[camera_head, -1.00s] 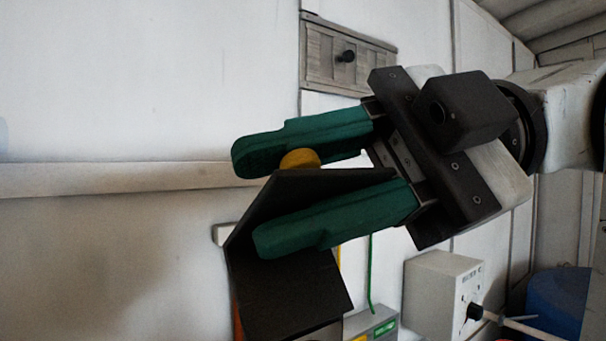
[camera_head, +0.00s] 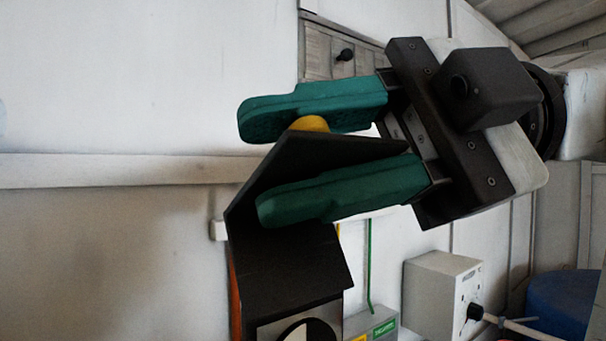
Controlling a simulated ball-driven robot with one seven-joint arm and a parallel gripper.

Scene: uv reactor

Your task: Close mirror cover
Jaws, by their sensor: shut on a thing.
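The mirror cover (camera_head: 288,267) is a dark, bent panel in the middle of the head view. A yellow knob (camera_head: 309,124) shows at its upper edge. My gripper (camera_head: 258,165) has two green fingers, one above and one below the cover's upper part, and is shut on the cover with the knob between the fingers. Below the cover, a grey plate with a round black-and-white mirror (camera_head: 312,331) shows at the bottom edge, partly cut off by the frame.
A grey box with a black knob (camera_head: 440,292) stands at the lower right, with a blue rounded object (camera_head: 565,303) beside it. A small grey-green device (camera_head: 372,325) is at the bottom. A wooden drawer front (camera_head: 335,54) is behind the gripper. The left side is bare wall.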

